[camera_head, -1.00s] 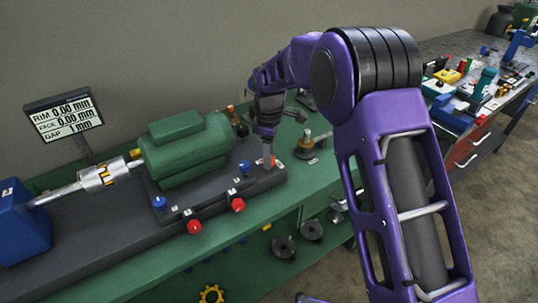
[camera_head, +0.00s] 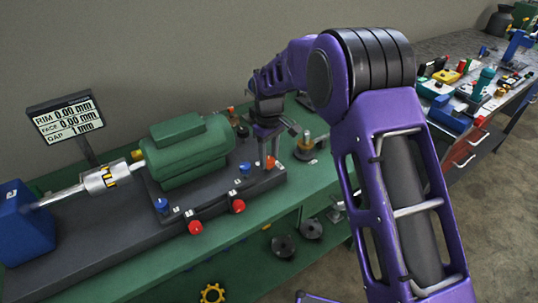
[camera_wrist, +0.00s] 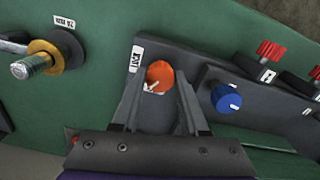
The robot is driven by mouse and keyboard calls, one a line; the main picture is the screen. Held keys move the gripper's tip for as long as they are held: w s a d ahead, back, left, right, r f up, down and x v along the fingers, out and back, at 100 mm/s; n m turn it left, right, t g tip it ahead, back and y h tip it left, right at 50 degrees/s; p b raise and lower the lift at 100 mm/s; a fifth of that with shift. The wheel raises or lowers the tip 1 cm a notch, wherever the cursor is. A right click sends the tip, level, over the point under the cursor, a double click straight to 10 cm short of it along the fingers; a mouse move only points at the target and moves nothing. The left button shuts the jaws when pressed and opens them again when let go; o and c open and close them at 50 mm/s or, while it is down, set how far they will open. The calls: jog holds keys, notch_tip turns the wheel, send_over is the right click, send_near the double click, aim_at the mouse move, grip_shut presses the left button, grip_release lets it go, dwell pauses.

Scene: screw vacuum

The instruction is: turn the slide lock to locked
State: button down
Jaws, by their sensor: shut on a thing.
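An orange knob (camera_wrist: 160,77) with a white pointer mark sits on the dark base plate (camera_wrist: 205,125), beside a small white label (camera_wrist: 137,58) that I cannot read for sure. I take this knob to be the slide lock. In the head view it is the orange-red knob (camera_head: 270,162) at the plate's right end. My gripper (camera_wrist: 161,84) has one finger on each side of the knob and is shut on it. In the head view my gripper (camera_head: 267,138) is just above the knob, its fingers partly hidden.
A blue knob (camera_wrist: 226,97) stands close to the right finger, with red knobs (camera_wrist: 270,52) beyond. A green motor (camera_head: 187,150) is on the plate. A brass-collared post (camera_head: 306,146) stands on the green bench. A readout (camera_head: 66,118) shows RIM and FACE 0.00 mm.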

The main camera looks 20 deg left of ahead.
aim_at(269, 159)
jog(key=m, duration=0.5)
jog(key=shift+m+p, duration=0.3)
jog(key=shift+p, duration=0.05)
jog(key=m, duration=0.5)
jog(key=shift+m+p, duration=0.3)
jog(key=shift+c, duration=2.1)
grip_release()
jog(key=shift+r, duration=0.1)
notch_tip(269, 159, up, 17)
jog(key=p, duration=0.1)
jog(key=shift+r, duration=0.15)
